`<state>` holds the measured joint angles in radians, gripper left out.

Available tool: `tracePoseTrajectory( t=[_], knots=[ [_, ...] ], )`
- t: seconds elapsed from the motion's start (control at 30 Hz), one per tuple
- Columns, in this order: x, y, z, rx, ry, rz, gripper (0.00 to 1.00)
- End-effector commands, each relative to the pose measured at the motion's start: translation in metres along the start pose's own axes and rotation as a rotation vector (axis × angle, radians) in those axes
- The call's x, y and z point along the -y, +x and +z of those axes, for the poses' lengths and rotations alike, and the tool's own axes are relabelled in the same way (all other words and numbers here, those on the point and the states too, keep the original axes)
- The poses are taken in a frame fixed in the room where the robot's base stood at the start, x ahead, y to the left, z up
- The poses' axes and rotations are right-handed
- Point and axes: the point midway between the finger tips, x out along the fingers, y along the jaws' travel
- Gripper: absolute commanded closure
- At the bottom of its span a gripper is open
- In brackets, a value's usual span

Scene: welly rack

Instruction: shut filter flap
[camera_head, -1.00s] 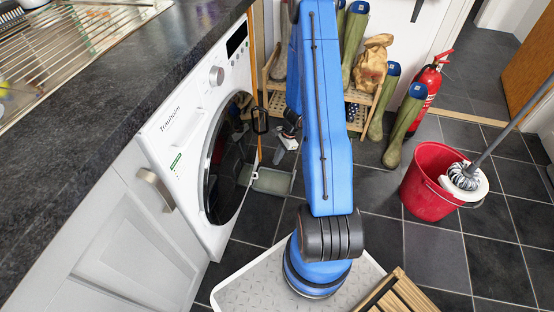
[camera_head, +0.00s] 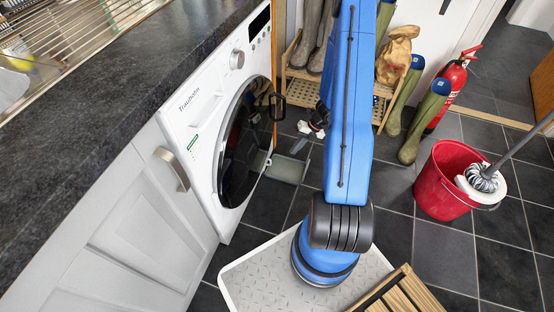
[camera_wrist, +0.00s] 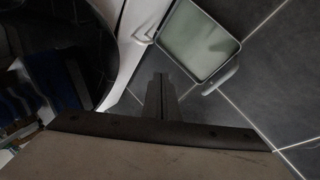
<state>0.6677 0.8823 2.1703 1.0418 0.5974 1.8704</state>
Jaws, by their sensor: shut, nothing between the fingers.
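The white washing machine (camera_head: 203,130) stands at the left under a dark worktop, its round dark door (camera_head: 243,140) facing the floor area. A small white piece (camera_head: 268,163) shows low at the machine's front, beside a shallow grey-green tray (camera_head: 287,169) on the floor. The wrist view shows white surfaces (camera_wrist: 132,50) at the machine's low front and the tray (camera_wrist: 198,42) close by. My gripper (camera_head: 312,130) is small and partly hidden by my blue arm in the head view. In the wrist view its fingers (camera_wrist: 160,92) are together and empty, apart from the tray.
A wooden boot rack (camera_head: 310,85) with wellies and a paper bag (camera_head: 397,55) stands behind. A red bucket (camera_head: 440,185) with a mop and a red extinguisher (camera_head: 450,88) are at the right. Tiled floor between is clear. A slatted wooden piece (camera_head: 405,292) is at the front.

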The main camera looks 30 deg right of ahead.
Motion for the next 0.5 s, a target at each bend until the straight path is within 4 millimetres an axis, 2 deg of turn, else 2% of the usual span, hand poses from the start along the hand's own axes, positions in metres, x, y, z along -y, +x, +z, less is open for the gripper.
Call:
tracePoseTrajectory(
  t=[0.1,0.23,0.4,0.5],
  knots=[
    [0.0029,-0.0001,0.0002,0.003,0.239,0.029,1.00],
    [0.0052,-0.0003,0.0002,-0.001,0.460,0.056,1.00],
    [0.0066,-0.0002,0.0006,-0.007,0.630,0.076,1.00],
    [0.0066,0.0009,0.0007,-0.009,0.667,0.080,1.00]
  ],
)
